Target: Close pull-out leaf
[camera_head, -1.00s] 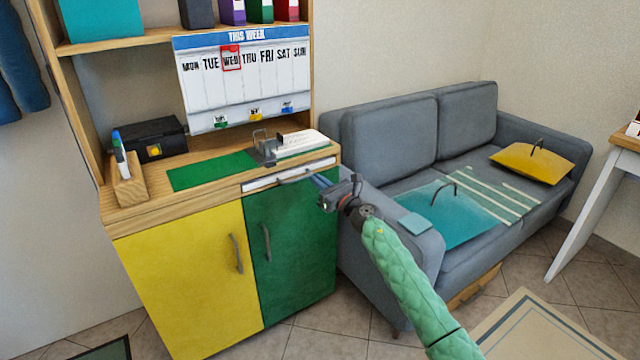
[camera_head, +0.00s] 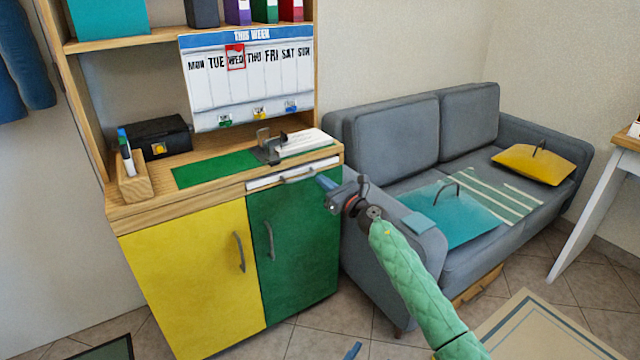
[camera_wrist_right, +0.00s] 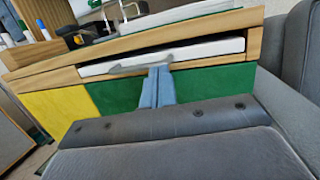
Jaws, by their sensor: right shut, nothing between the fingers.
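The pull-out leaf (camera_head: 262,183) is a white panel with a grey bar handle, under the wooden top of the yellow and green cabinet. In the right wrist view the leaf (camera_wrist_right: 215,47) sits in its slot, with a dark gap above it; I cannot tell how far it protrudes. My right gripper (camera_head: 322,181) is shut and empty, its blue fingers pointing at the leaf's front. In the wrist view the fingertips (camera_wrist_right: 158,72) are at the handle (camera_wrist_right: 135,66), touching or very close. A blue tip, apparently my left gripper (camera_head: 352,351), shows at the bottom edge; its jaws are hidden.
A green mat (camera_head: 212,170), a grey clamp-like stand (camera_head: 268,150) and a white stack (camera_head: 305,142) are on the cabinet top. A grey sofa (camera_head: 385,140) stands close on the right. Tiled floor lies free in front.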

